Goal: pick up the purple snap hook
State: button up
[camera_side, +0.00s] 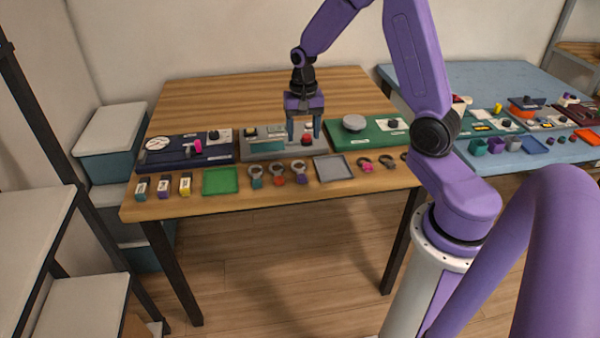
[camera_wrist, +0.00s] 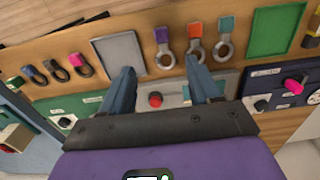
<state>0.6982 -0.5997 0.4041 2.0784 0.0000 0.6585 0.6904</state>
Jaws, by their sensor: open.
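The purple snap hook, a grey metal ring with a purple tab, lies on the wooden table in the side view (camera_side: 300,175). It is the rightmost of three similar hooks there. In the wrist view the purple snap hook (camera_wrist: 165,53) lies just beyond my fingertips, with its purple tab away from me. My gripper (camera_side: 304,138) is open and empty, above the grey panel behind the hooks. In the wrist view my gripper (camera_wrist: 158,66) has its two fingers wide apart, with the red button showing between them. Nothing touches the hook.
The orange hook (camera_side: 278,179) and teal hook (camera_side: 255,181) lie beside it. A grey tray (camera_side: 333,168) is on its other side. The grey panel (camera_side: 262,150) with a red button (camera_wrist: 155,99) lies under my gripper. A green tray (camera_side: 220,181) and other panels flank the row.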

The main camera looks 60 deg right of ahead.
aim_at(302, 177)
notch_tip(302, 177, down, 15)
jog(key=shift+w, duration=0.1)
dwell(0.8)
jog(key=shift+c, duration=0.3)
jog(key=c, duration=1.1)
